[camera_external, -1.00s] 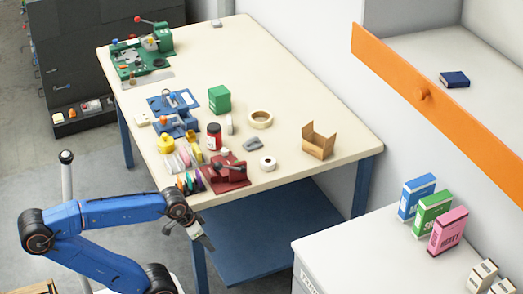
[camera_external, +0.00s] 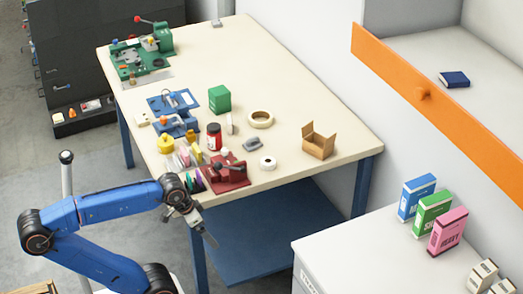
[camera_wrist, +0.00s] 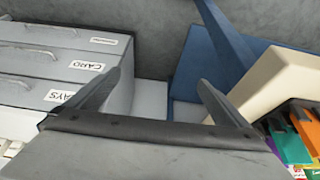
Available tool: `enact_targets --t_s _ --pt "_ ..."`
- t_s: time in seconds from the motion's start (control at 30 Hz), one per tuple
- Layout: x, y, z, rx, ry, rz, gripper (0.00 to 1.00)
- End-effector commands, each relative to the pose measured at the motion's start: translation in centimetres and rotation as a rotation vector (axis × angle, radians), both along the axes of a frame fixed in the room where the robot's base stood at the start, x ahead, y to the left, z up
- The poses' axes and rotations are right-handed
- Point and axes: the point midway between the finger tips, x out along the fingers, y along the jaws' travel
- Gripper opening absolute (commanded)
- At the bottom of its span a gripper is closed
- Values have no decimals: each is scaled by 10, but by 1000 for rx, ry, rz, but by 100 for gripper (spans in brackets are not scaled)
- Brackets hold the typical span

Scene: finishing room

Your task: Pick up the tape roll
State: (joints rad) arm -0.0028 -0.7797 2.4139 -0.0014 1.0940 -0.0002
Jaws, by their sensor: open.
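A wide beige tape roll (camera_external: 260,119) lies flat on the cream table (camera_external: 330,135), right of the green box. A smaller white roll (camera_external: 267,163) lies nearer the front edge; I cannot tell for certain whether it is tape too. My gripper (camera_external: 206,232) hangs outside the table's front edge, pointing down and right, well away from both rolls. In the wrist view my gripper (camera_wrist: 160,92) is open, with its two fingers apart and nothing between them. Neither roll shows in the wrist view.
A red stapler-like tool (camera_external: 226,175), a red jar (camera_external: 214,137) and coloured items crowd the table's front left corner. An open cardboard box (camera_external: 318,142) stands right of the rolls. A cabinet with labelled drawers (camera_wrist: 60,70) shows at left in the wrist view.

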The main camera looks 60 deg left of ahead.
Motion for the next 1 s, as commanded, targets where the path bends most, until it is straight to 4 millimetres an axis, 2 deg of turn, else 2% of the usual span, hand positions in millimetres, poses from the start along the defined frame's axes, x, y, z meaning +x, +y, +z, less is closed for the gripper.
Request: enact_targets --t_s 0.03,0.3,0.5,0.67,1.0 --pt "2 0 27 0 -8 0 100" --pt "2 0 162 0 -5 0 100" --pt "1 0 233 0 -3 0 100" --pt "1 0 278 0 -3 0 100" --pt "77 28 303 2 11 38 100"
